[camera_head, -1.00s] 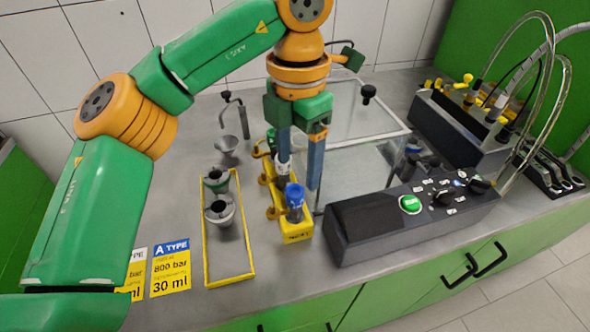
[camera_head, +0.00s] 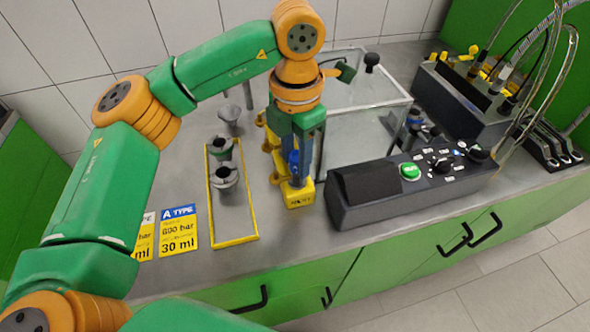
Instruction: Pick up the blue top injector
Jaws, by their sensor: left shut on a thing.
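The blue top injector (camera_head: 294,160) stands upright at the near end of the yellow rack (camera_head: 299,196). Only part of its blue top shows between the fingers. My left gripper (camera_head: 296,168) points down over it, with a finger on either side, and is shut on it. The wrist and fingers hide most of the rack and anything standing farther back in it. My right gripper is not in view.
A yellow-framed tray (camera_head: 237,241) with two grey funnel-like cups (camera_head: 226,175) lies left of the rack. A dark control box (camera_head: 372,188) with a green button stands close on the right. A clear glass tank (camera_head: 362,115) is behind. Yellow-blue label cards (camera_head: 178,230) lie at the left.

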